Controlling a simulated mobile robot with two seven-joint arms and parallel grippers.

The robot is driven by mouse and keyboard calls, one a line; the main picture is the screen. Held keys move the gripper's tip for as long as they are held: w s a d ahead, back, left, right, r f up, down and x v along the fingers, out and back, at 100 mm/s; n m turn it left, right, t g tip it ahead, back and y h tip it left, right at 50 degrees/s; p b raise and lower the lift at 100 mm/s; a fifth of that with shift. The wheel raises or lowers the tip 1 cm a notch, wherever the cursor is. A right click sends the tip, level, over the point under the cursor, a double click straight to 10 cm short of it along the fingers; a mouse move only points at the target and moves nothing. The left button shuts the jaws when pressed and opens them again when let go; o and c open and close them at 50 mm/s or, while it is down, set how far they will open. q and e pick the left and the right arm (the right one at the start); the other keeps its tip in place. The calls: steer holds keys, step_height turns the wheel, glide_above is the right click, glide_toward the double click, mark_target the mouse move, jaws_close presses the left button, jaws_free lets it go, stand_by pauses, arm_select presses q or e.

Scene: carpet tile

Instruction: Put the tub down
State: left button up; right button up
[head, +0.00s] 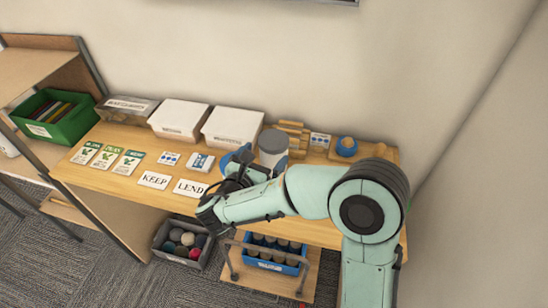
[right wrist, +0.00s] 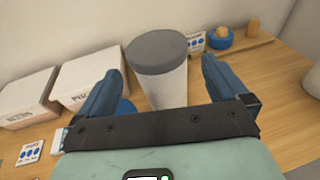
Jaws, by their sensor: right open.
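The tub (head: 272,147) is a white cylinder with a grey lid. It stands upright on the wooden table (head: 127,185), right of the white boxes. In the right wrist view the tub (right wrist: 158,72) stands between and beyond the blue fingers of my right gripper (right wrist: 160,95). The fingers are spread, with gaps on both sides of the tub. In the head view my right gripper (head: 246,163) is at the tub, and my forearm hides part of the table in front of it. My left gripper is not in view.
Two white boxes (head: 179,119) (head: 233,127) stand left of the tub. Wooden blocks (head: 293,131) and a blue ring with a ball (head: 347,147) are behind and right. KEEP (head: 154,180) and LEND (head: 190,188) cards lie in front. A green bin (head: 55,117) sits far left.

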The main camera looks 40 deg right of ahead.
mark_target(274, 143)
steer(key=x, duration=0.3)
steer(key=p+x, duration=0.1)
steer(key=x, duration=0.3)
steer(key=shift+w+f, duration=0.25)
steer(key=shift+w, duration=0.05)
steer(key=c, duration=1.7)
steer(key=shift+r, duration=0.25)
steer(key=shift+c, duration=0.4)
